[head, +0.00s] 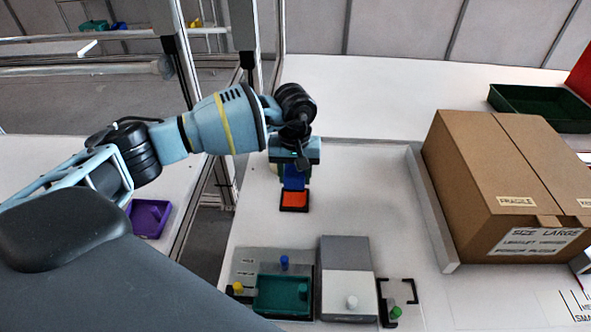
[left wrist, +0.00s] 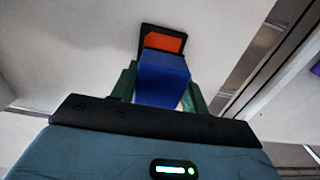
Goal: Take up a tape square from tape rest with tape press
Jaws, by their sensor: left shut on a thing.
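My left gripper (head: 292,178) points down over the table and is shut on a blue block, the tape press (head: 293,182). In the left wrist view the blue press (left wrist: 162,80) sits between the green fingers of the gripper (left wrist: 158,88). An orange-red tape square (head: 295,198) lies in a small black frame, the tape rest (head: 295,209). In the left wrist view the orange square (left wrist: 165,42) shows just beyond the press. I cannot tell whether the press touches the square. My right gripper is not in view.
A large cardboard box (head: 480,190) stands at the right beside a pale rail (head: 432,210). A teal tray (head: 283,296), a grey-white block (head: 346,285) and a black bracket (head: 383,300) sit at the front. A dark green tray (head: 540,105) is at the back right. A purple tray (head: 148,222) lies left.

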